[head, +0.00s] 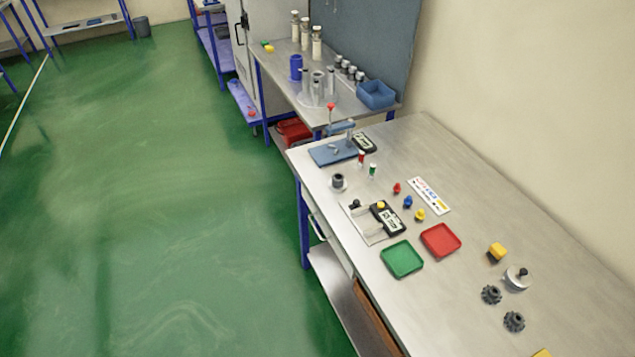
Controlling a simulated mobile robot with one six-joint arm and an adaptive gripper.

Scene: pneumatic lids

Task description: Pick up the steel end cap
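A round silvery steel piece (515,284) with a black knob on top sits on the right part of the near metal workbench (560,240). It looks like a cap or lid, but I cannot tell for sure that it is the steel end cap. A small dark cylinder on a pale base (338,182) stands near the bench's left edge. On the farther bench (283,62), several short cylinders with dark and silvery ends (348,68) stand in a row. These are too small to identify. My gripper is not in view.
Near the round piece are two dark gear-like parts (491,295) (514,321) and a yellow block (497,251). A red tray (440,240) and a green tray (402,258) lie to their left. A blue press-like fixture (333,152) stands at the bench's far end. Green floor is clear at left.

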